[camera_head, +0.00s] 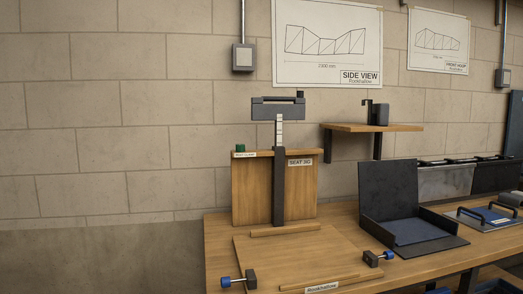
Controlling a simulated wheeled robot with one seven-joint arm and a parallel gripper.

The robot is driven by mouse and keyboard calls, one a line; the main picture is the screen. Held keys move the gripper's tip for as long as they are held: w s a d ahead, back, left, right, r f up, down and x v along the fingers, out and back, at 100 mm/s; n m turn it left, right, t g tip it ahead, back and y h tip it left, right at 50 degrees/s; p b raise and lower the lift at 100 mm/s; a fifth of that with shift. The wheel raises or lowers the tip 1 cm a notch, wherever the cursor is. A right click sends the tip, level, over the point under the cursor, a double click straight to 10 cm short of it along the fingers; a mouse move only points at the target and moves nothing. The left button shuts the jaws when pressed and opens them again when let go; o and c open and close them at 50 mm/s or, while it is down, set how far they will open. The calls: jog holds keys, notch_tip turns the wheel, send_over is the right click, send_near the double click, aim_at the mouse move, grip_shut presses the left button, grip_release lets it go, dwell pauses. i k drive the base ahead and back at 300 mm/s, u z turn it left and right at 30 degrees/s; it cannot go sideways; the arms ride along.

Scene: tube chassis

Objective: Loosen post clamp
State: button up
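A dark upright post (279,185) stands against a wooden back panel (252,195) on the workbench. A lighter marked inner section (279,132) rises from its top and carries a dark grey block-like head (278,108). A green knob or block (240,149) sits at the panel's upper left, above a small white label (244,155) whose text is too small to read surely. It may be the post clamp's control; I cannot tell its setting. A "SEAT 3G"-like label (299,162) is right of the post. My gripper is not in view.
An open dark case (400,205) stands to the right. A small wooden shelf (372,127) holds a dark device. Bare wall lies to the left.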

aim_at(240, 148)
jog(key=z, duration=0.4)
jog(key=k, duration=0.9)
jog(key=u, duration=0.4)
jog(key=i, duration=1.45)
jog(key=z, duration=0.3)
